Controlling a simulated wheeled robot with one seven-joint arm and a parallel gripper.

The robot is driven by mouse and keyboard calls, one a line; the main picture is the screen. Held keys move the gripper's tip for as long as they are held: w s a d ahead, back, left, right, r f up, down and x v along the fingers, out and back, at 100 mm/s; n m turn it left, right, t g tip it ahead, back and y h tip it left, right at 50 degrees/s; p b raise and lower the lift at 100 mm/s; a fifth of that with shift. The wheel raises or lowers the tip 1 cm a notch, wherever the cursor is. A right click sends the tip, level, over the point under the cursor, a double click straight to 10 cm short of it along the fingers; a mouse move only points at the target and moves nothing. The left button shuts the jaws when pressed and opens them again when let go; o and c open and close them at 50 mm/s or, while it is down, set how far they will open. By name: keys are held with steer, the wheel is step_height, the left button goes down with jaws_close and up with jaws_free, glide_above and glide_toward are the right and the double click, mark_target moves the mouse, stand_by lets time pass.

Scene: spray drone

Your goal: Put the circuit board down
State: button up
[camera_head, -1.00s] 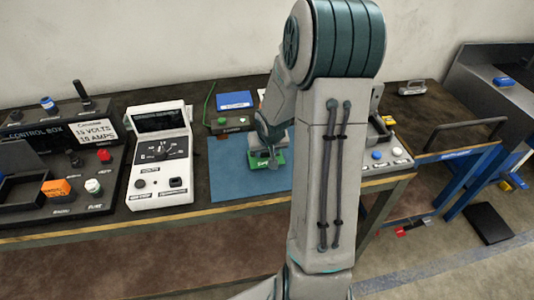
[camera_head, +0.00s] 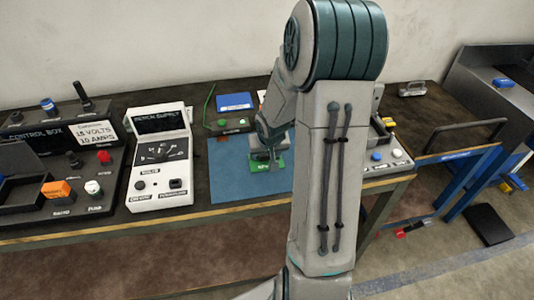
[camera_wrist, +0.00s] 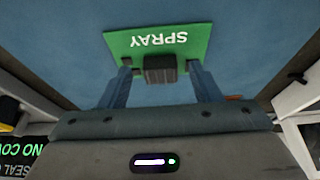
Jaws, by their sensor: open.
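The green circuit board (camera_wrist: 157,42), marked "SPRAY", lies flat on the blue mat (camera_wrist: 60,40) in the wrist view. A dark block stands on its near edge. My gripper (camera_wrist: 160,72) has its two fingers apart, one on each side of the block, with gaps between. In the head view the board (camera_head: 267,167) shows as a small green patch on the mat (camera_head: 228,175), partly covered by my gripper (camera_head: 268,157).
A bench supply (camera_head: 160,160) and a control box (camera_head: 60,165) stand left of the mat. A green-edged device (camera_head: 228,123) and a blue box (camera_head: 235,101) are behind it. A panel with buttons (camera_head: 385,155) stands at the right. The left part of the mat is clear.

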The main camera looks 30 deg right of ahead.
steer(key=p+v, duration=0.2)
steer(key=v, duration=0.9)
steer(key=s+a+r+n, duration=0.1)
steer(key=s+a+r, duration=0.4)
steer(key=s, duration=0.3)
steer(key=s+a+r+n+g+y, duration=0.1)
steer(key=s+a+r+n, duration=0.1)
steer(key=s+a+r, duration=0.3)
steer(key=s+a, duration=0.3)
steer(key=s, duration=0.1)
steer(key=shift+a, duration=0.35)
steer(key=shift+s+r, duration=0.1)
